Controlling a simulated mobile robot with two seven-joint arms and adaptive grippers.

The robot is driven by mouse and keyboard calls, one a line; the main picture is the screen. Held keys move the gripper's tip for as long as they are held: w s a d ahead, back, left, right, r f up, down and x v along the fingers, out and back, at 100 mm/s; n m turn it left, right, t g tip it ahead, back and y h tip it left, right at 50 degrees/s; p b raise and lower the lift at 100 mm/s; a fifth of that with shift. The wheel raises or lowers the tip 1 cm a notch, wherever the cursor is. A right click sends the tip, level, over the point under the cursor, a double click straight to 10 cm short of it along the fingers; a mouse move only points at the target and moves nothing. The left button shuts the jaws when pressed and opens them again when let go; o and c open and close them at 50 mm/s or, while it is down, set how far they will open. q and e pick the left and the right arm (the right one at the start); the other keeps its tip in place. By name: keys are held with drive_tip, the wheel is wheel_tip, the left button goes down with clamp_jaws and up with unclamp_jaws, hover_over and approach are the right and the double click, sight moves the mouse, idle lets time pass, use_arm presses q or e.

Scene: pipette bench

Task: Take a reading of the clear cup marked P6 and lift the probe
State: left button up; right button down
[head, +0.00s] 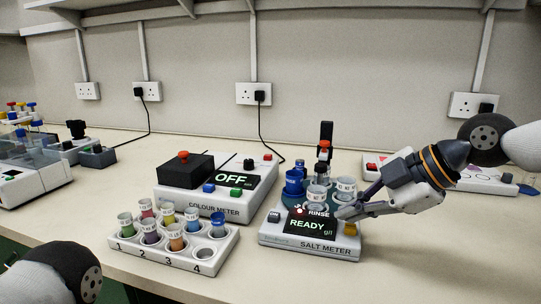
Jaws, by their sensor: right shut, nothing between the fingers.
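The salt meter (310,249) stands at the bench's front, its display (308,225) reading READY with RINSE above. The cup labels are too small to read, so I cannot tell which is P6. The probe's tip is hidden among the cups. My right gripper (342,213) is shut and empty, its fingertips at the meter's right side beside the display; contact is unclear. My left gripper is out of view; only its arm shows at lower left.
A white rack (190,262) numbered 1 to 4 holds several coloured cups left of the salt meter. The colour meter (200,203), reading OFF, stands behind it. Another device (480,180) is partly hidden behind my right arm. Bare bench lies at front right.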

sight(350, 229)
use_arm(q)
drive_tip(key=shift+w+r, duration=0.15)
use_arm(e)
drive_tip(key=shift+f, duration=0.5)
drive_tip(key=shift+r, duration=0.15)
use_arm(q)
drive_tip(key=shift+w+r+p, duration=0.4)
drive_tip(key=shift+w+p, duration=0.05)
use_arm(e)
drive_tip(key=shift+r, duration=0.8)
drive_tip(key=shift+r, duration=0.35)
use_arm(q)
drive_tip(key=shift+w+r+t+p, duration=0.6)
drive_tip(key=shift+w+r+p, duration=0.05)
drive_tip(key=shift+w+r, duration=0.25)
use_arm(e)
wheel_tip(350, 229, up, 5)
drive_tip(key=shift+r, duration=0.15)
